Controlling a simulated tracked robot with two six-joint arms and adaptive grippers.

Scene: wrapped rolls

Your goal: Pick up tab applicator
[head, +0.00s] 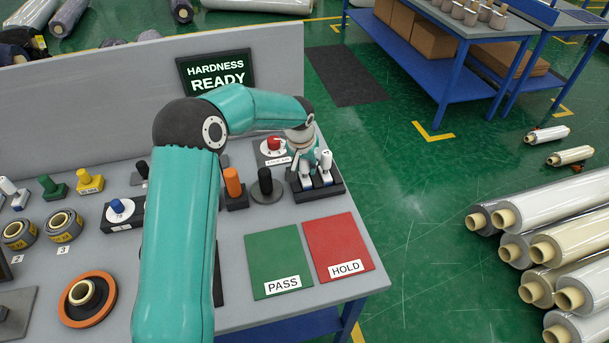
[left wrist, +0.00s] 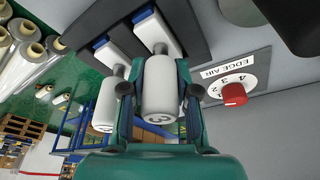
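Two white-handled tools with blue parts stand side by side in a black holder (head: 325,188); I take these as the tab applicators. My left gripper (head: 304,163) is over the left one in the head view, pointing down and partly hiding it. In the left wrist view the left gripper's fingers (left wrist: 160,100) lie on both sides of one white handle (left wrist: 160,84), very close to it. Whether they press on it I cannot tell. The other white-handled tool (left wrist: 107,100) is just left, beside a finger. Both tools are in the holder. My right gripper is not in view.
An edge-air panel with a red knob (left wrist: 234,94) sits beside the holder. An orange-handled tool (head: 233,183) and a black knob (head: 266,182) stand to its left. Green PASS (head: 279,259) and red HOLD (head: 339,244) pads lie in front. The bench ends at the right.

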